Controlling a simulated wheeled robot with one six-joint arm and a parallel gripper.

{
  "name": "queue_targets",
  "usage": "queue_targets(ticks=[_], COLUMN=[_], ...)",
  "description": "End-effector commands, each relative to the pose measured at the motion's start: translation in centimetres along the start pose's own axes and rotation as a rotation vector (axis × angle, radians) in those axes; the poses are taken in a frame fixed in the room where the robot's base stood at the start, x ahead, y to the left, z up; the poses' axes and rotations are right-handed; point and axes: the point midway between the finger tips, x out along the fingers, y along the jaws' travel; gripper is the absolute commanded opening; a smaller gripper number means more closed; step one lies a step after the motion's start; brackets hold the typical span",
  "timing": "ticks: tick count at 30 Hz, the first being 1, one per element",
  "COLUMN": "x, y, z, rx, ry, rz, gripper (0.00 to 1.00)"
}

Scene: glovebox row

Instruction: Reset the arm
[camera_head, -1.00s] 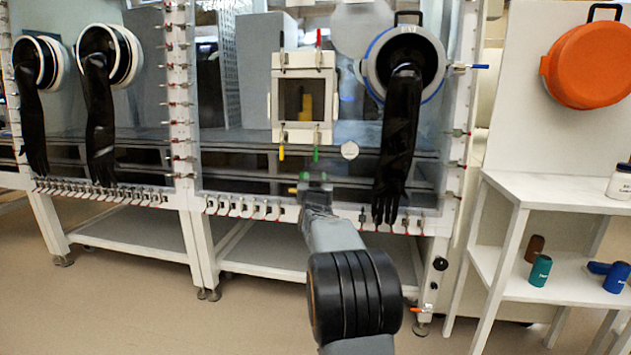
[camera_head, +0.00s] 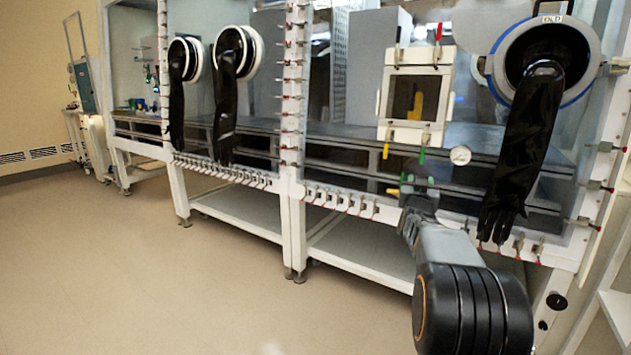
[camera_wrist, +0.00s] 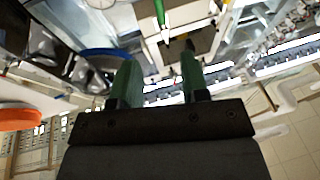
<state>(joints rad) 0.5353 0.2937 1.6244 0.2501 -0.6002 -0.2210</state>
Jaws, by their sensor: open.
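My arm reaches forward to the glovebox front, and my gripper (camera_head: 416,178) is at its far end, small and dark, below the small square hatch (camera_head: 418,98). In the wrist view my gripper (camera_wrist: 158,62) shows two green fingers spread apart with nothing between them. The glovebox front lies beyond the fingertips. I cannot tell from the frames how near the fingertips are to the glovebox.
A black glove (camera_head: 522,150) hangs from the blue-rimmed port at right, close to my arm. Two more black gloves hang farther left. White frame posts (camera_head: 291,130) and clamps line the glovebox. The floor (camera_head: 150,270) at left is clear. An orange object (camera_wrist: 18,118) shows in the wrist view.

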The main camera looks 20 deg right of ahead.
Motion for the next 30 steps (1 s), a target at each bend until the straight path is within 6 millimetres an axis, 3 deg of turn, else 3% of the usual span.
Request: queue_targets(ticks=[5, 11, 15, 21, 25, 30], x=[-0.3, -3.6, -8.7, -17.8, -24.1, -31.1], y=[-1.1, -6.5, -10.7, -13.9, -14.2, -12.9], z=[-1.5, -7.1, -11.1, -16.2, -19.3, -22.5], rx=[0.004, 0.011, -0.005, -0.071, -0.138, -0.238], ry=[-0.034, -0.244, -0.467, -0.785, -0.982, -1.197], rz=[-0.027, -0.168, -0.3, -0.456, -0.538, -0.607], gripper=[0.41, 0.41, 0.41, 0.41, 0.41, 0.41])
